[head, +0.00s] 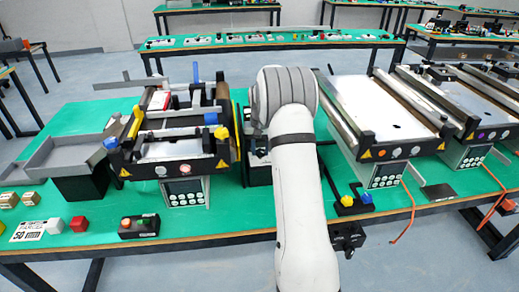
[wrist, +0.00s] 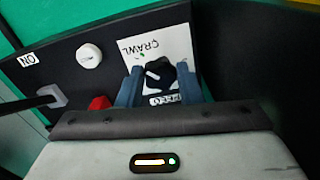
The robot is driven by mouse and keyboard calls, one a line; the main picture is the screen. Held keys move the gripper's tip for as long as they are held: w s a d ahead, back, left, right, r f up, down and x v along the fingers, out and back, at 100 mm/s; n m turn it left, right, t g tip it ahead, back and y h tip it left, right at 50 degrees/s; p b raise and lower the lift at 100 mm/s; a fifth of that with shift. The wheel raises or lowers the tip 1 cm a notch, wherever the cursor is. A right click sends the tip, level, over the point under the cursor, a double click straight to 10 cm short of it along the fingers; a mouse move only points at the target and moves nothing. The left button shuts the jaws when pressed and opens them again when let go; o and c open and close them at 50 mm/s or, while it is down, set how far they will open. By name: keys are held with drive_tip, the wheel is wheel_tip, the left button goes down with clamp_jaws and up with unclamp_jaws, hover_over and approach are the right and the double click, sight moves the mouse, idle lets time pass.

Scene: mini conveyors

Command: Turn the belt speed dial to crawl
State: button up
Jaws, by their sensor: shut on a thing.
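In the wrist view, the belt speed dial (wrist: 161,80) is a black knob with a white pointer mark, on a white label plate (wrist: 177,45) set in a dark panel. The word CRAWL reads upside down above the knob, and another label, partly covered, lies below it. The pointer mark slants to the upper left in this view. My gripper (wrist: 160,70) is shut on the dial, one blue-grey finger on each side. In the head view my own arm hides the gripper and the dial.
On the same panel are a white round button (wrist: 89,56), a red button (wrist: 99,103), a grey lever (wrist: 52,96) and an ON label (wrist: 27,59). In the head view, mini conveyors (head: 395,100) stand on the green bench to both sides of my arm.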

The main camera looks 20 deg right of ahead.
sight(260, 152)
drive_tip(key=o, duration=1)
drive_tip(key=shift+c, duration=0.2)
wheel_tip(260, 152, up, 8)
drive_tip(key=shift+b, duration=0.45)
drive_tip(key=shift+f, duration=0.1)
